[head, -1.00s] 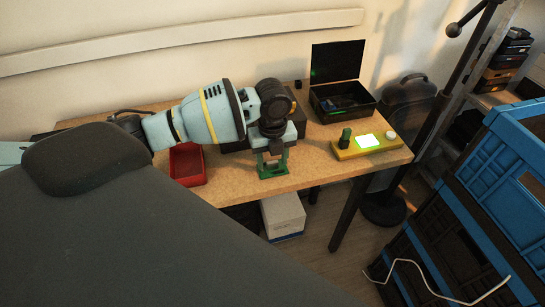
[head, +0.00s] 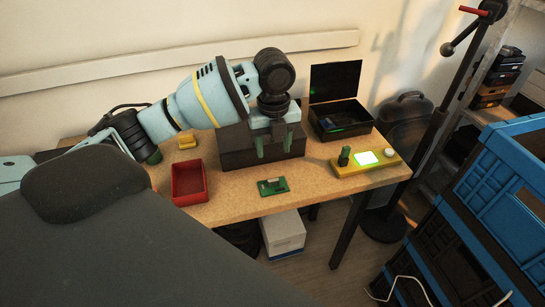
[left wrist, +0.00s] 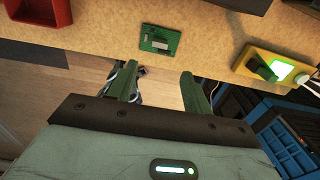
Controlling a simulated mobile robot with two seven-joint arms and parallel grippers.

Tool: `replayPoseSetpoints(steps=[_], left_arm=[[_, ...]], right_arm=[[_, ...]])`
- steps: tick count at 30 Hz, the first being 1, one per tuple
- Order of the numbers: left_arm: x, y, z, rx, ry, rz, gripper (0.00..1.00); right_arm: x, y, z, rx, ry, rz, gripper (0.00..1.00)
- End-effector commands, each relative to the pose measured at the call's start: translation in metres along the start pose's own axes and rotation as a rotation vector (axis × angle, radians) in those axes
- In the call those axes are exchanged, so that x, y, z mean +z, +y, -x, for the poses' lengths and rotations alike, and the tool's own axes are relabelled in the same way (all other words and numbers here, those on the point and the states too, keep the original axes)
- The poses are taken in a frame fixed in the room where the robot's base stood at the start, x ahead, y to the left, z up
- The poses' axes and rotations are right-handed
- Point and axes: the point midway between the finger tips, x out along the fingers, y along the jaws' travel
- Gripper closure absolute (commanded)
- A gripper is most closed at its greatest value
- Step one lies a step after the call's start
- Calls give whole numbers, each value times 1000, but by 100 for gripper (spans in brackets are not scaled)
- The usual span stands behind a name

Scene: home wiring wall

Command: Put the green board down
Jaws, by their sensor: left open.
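The green board (head: 273,186) lies flat on the wooden table (head: 232,190) near its front edge. In the left wrist view the board (left wrist: 160,41) lies beyond my fingertips, with nothing touching it. My left gripper (head: 274,149) points down above the table, behind the board in the head view, and is raised clear of it. Its two green fingers (left wrist: 158,84) are apart with nothing between them. My right gripper is in neither view.
A red tray (head: 189,183) stands left of the board. A yellow device (head: 365,163) with a lit green screen stands to the right. A dark box (head: 235,150) and an open black case (head: 340,118) stand behind. Blue crates (head: 500,190) are at the right.

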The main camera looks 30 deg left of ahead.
Motion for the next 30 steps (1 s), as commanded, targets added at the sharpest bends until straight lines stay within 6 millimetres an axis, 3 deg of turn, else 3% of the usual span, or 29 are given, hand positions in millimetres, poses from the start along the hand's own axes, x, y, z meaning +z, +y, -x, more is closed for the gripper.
replayPoseSetpoints(steps=[8, 16, 20, 24, 30], left_arm=[[0, 0, 10, 1, 1, 0, 50], [-6, -4, 0, -14, 7, 14, 50], [-26, -18, -36, -76, 32, 87, 50], [-64, -38, -90, -195, 92, 240, 50], [-116, -53, -148, -359, 203, 498, 50]], right_arm=[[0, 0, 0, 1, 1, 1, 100], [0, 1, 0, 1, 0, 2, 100], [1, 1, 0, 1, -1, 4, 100], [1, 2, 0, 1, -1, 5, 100], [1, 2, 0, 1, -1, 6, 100]])
